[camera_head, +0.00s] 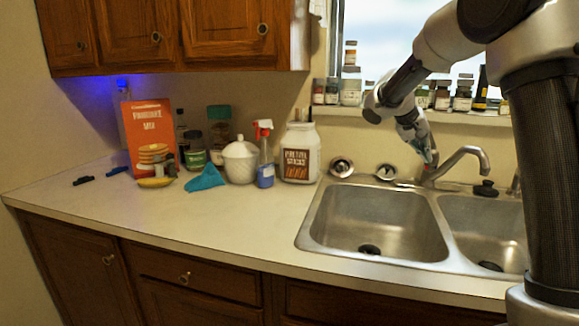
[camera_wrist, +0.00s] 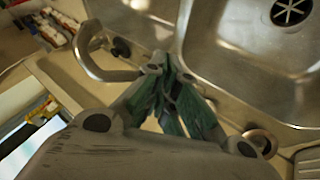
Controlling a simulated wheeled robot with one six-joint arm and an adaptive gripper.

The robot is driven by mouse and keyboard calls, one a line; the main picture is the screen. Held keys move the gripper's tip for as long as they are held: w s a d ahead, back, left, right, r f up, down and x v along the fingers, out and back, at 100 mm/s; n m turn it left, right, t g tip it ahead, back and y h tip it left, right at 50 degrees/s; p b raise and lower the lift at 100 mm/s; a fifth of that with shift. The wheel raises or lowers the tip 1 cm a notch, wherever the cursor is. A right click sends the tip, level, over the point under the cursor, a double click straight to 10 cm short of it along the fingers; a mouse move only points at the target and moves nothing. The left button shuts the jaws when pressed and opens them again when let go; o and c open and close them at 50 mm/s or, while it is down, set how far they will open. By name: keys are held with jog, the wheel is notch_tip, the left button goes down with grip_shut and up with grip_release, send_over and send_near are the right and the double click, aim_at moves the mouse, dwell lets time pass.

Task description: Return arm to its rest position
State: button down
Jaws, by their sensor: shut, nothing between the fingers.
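My gripper (camera_head: 428,157) is in the head view at the right, above the back rim of the sink (camera_head: 375,225) and close beside the faucet (camera_head: 462,158). My arm reaches in from the right side of that view. In the wrist view the gripper's fingers (camera_wrist: 172,95) are drawn together with nothing held. The curved faucet (camera_wrist: 90,60) shows to their left there, and the sink basin (camera_wrist: 240,70) lies beyond and to the right. Whether the gripper touches the faucet, I cannot tell.
On the counter (camera_head: 150,215) at left stand a red pancake mix box (camera_head: 148,125), a white lidded jar (camera_head: 240,160), a spray bottle (camera_head: 265,160), a labelled white container (camera_head: 299,155) and a teal cloth (camera_head: 206,179). Small jars (camera_head: 442,97) line the window sill behind my arm.

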jog(key=s+a+n+t+y, duration=0.1)
jog(key=s+a+n+y, duration=0.1)
jog(key=s, duration=1.7)
jog(key=s+a+n+y, duration=0.2)
jog(key=s+y, duration=0.3)
jog(key=s, duration=1.4)
jog(key=shift+s+a+f+t, duration=0.2)
jog(key=shift+s+a+t, duration=0.2)
jog(key=shift+a, duration=0.1)
